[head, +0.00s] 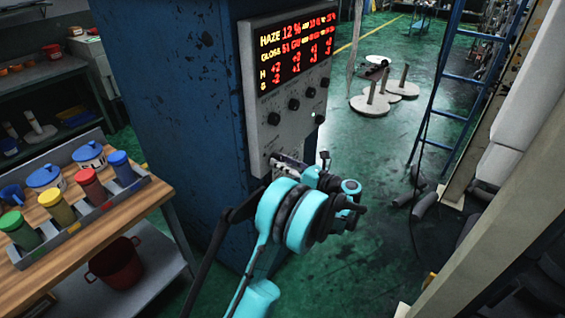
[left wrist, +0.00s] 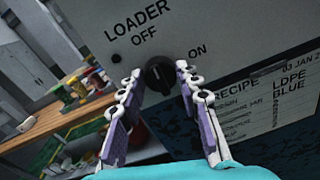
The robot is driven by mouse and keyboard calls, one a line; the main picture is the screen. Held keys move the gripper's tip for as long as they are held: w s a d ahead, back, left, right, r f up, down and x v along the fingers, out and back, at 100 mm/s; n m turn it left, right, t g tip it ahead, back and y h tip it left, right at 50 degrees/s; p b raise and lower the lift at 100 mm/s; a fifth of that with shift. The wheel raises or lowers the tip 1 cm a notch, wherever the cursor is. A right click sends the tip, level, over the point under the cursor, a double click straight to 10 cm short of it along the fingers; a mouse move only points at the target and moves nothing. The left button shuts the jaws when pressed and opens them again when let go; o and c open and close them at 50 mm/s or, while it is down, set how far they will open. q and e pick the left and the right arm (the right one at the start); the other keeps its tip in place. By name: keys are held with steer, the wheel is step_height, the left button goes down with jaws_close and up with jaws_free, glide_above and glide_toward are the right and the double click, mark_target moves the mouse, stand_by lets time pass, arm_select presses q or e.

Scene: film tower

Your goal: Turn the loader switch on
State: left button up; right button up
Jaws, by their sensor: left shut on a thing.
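The loader switch (left wrist: 158,75) is a round black knob on a grey panel, below the printed words LOADER and OFF, with ON to its right. In the left wrist view my left gripper (left wrist: 159,80) has one finger on each side of the knob and is shut on it. I cannot tell clearly which label the knob points to. In the head view my teal left arm reaches to the lower part of the control panel (head: 257,128), and the gripper hides the switch there. My right gripper is in neither view.
The panel, with its red and yellow display (head: 295,53) and several black knobs, sits on a blue cabinet (head: 165,90). A wooden bench (head: 60,265) with a tray of coloured jars stands at left. A blue ladder (head: 440,90) stands at right. Green floor lies between.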

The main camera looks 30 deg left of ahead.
arm_select(q)
steer(key=m, duration=1.7)
steer(key=shift+w+f+g, duration=0.1)
steer(key=shift+w+g, duration=0.05)
steer(key=shift+g, duration=0.15)
stand_by(0.5)
steer(key=o, duration=1.2)
steer(key=shift+c, duration=0.2)
steer(key=d, duration=1.2)
steer(key=shift+s, duration=0.45)
